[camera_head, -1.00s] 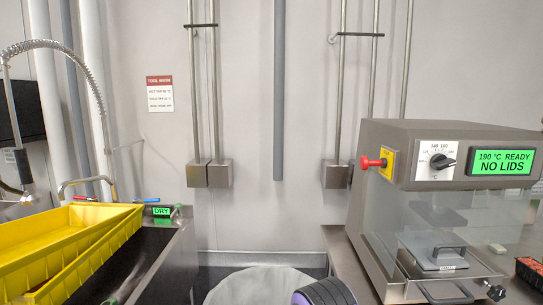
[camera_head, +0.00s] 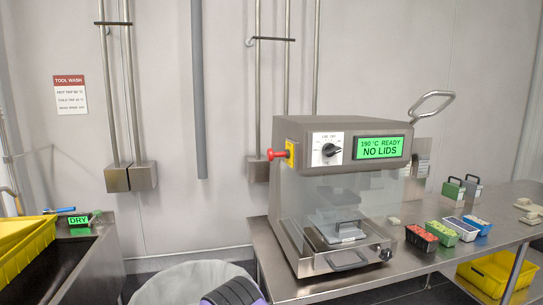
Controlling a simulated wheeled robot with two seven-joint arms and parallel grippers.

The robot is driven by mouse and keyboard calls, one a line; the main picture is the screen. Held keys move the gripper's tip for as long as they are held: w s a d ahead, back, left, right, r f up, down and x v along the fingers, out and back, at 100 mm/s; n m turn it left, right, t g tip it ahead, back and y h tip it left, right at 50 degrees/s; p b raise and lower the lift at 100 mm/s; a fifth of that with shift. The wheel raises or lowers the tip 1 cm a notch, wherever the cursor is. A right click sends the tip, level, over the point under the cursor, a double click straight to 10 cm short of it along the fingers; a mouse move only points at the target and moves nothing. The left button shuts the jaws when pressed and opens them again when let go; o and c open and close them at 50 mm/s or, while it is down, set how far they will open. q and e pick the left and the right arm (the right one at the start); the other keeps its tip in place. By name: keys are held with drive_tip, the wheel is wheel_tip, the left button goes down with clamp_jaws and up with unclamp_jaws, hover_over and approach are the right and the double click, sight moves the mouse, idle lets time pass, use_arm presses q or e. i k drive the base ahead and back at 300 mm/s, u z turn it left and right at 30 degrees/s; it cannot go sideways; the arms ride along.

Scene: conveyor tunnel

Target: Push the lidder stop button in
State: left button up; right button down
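The lidder (camera_head: 345,185) is a grey steel machine with a clear front, standing on the steel table. Its stop button (camera_head: 272,155) is a red knob on a yellow plate (camera_head: 289,155), on the left side near the top. The red knob sticks out to the left of the plate. The lidder's green display (camera_head: 380,148) reads "190 °C READY NO LIDS". A black dial (camera_head: 328,149) sits between the yellow plate and the display.
Several small filled trays, among them a red one (camera_head: 421,238), lie on the table (camera_head: 400,270) right of the lidder. A yellow crate (camera_head: 490,275) is below. A sink (camera_head: 75,275) is at far left.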

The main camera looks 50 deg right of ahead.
sight(270, 154)
drive_tip(key=k, duration=0.4)
drive_tip(key=z, duration=0.7)
drive_tip(key=i, duration=0.5)
